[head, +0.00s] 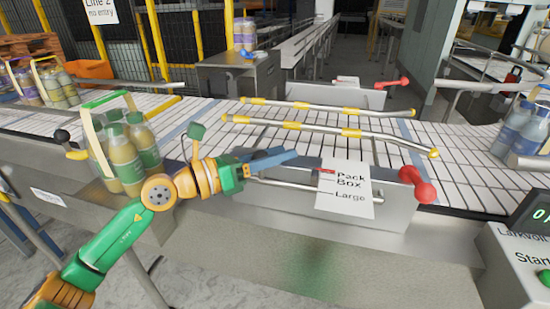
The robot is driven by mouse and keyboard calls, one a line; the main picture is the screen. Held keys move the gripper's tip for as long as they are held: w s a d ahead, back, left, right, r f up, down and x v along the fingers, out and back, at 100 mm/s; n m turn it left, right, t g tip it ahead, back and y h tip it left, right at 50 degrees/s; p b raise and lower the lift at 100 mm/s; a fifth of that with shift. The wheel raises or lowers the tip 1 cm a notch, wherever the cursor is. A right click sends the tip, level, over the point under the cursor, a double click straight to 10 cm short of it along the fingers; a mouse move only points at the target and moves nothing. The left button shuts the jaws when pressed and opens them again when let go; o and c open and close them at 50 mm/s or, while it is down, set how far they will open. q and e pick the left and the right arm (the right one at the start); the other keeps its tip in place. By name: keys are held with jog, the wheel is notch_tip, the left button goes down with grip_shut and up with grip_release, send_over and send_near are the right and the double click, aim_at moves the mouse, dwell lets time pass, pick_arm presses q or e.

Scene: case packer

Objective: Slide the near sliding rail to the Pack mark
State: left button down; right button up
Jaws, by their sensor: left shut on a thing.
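The near sliding rail (395,139), a silver bar with yellow joints, lies along the near part of the white belt. In front of it stands a grey panel (390,213) with a silver bar (290,184), a red knob (418,184) and a card (345,197) reading Pack, Box, Large. A small red mark (326,171) shows beside the word Pack. My left gripper (272,160) is at the panel's left end, shut on what seems to be part of the near rail's assembly. The exact contact is hidden. My right gripper is not in view.
A far rail (330,106) lies beyond, with its own red knob (394,83). A bottle pack (128,150) stands on the belt left of my gripper. Blue bottles (522,128) stand at the right. A control box (515,262) is at the lower right.

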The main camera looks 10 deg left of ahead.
pick_arm(q)
jog(key=shift+c, duration=2.3)
grip_release()
jog(key=shift+s, duration=0.25)
jog(key=shift+w, duration=0.15)
jog(key=shift+f, duration=0.1)
jog(key=a+b, duration=0.1)
jog(key=s+f+b, duration=0.1)
jog(key=shift+s+a+b, duration=0.3)
jog(key=shift+a, duration=0.1)
jog(key=b+v, duration=0.1)
jog(key=v, duration=0.1)
jog(key=r+b+v, duration=0.1)
jog(key=v, duration=0.1)
jog(key=shift+s+a+b, duration=0.25)
jog(key=shift+b, duration=0.05)
